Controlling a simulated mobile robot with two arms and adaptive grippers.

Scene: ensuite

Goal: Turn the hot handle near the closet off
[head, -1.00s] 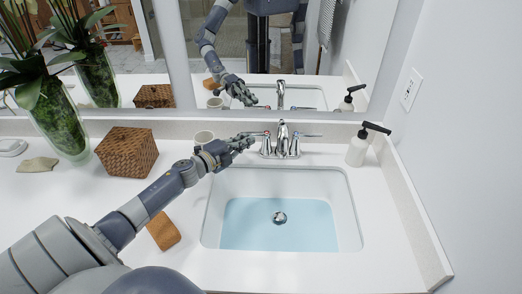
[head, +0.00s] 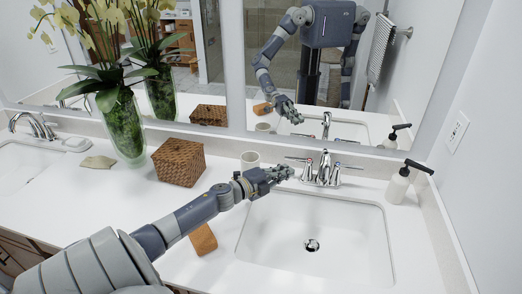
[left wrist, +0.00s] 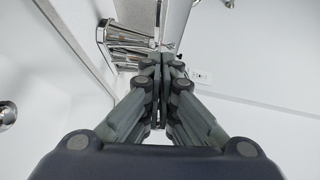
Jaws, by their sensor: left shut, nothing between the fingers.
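The chrome faucet (head: 323,168) stands behind the right-hand sink (head: 312,272). Its hot handle (head: 297,158), with a red mark at its base, points left. The cold handle (head: 351,167) points right. My left gripper (head: 286,172) is shut and empty, just left of and in front of the hot handle. Whether it touches the handle cannot be told. In the left wrist view, the shut fingers (left wrist: 161,62) are close to the faucet parts (left wrist: 125,40). No water stream shows, and the basin looks empty. My right gripper is not in view.
A soap dispenser (head: 398,185) stands right of the faucet. A white cup (head: 250,160), wicker box (head: 178,163) and brown block (head: 202,239) are near my left arm. A glass vase (head: 123,130) and a second faucet (head: 36,125) are farther left. A mirror (head: 225,60) is behind.

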